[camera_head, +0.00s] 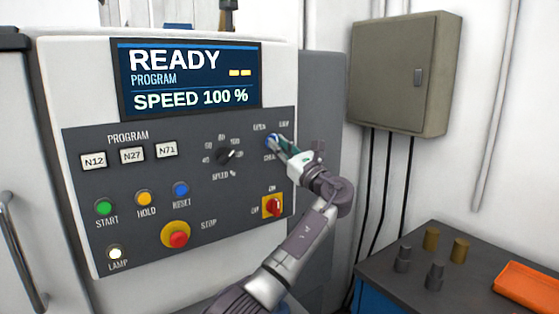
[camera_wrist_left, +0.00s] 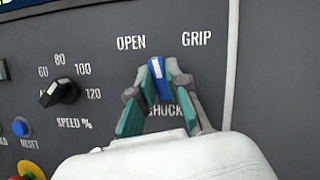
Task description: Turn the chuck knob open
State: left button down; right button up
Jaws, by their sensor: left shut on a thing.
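The blue chuck knob (camera_wrist_left: 161,86) is on the dark control panel, below and between the words OPEN (camera_wrist_left: 131,43) and GRIP (camera_wrist_left: 197,38). Its upper end carries a white mark and leans slightly left, between the two words. The word CHUCK is partly hidden. My left gripper (camera_wrist_left: 158,72) is shut on the knob, a green-padded finger on each side. In the head view, the knob (camera_head: 271,139) shows at the panel's upper right, partly covered by my left gripper (camera_head: 279,144). My right gripper is not in view.
The speed dial (camera_head: 225,156) is left of the knob, and a red-and-yellow switch (camera_head: 272,206) is below. The red stop button (camera_head: 176,234) is lower left. The screen (camera_head: 188,77) reads READY. A table (camera_head: 400,250) with metal cylinders and an orange tray (camera_head: 528,287) stands right.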

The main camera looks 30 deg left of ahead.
pick_arm(q)
jog(key=shift+f+n+g+b, duration=0.1)
jog(key=shift+n+g+b, duration=1.05)
jog(key=shift+n, duration=1.15)
jog(key=shift+n+g, duration=0.25)
jog(key=shift+n, duration=0.05)
jog(key=c, duration=1.1)
grip_release()
jog(key=shift+c, duration=0.2)
jog(key=shift+d, duration=0.15)
jog(key=v, duration=1.1)
jog(key=shift+d, duration=0.35)
jog(key=shift+s+f, duration=0.1)
jog(key=shift+f, duration=0.05)
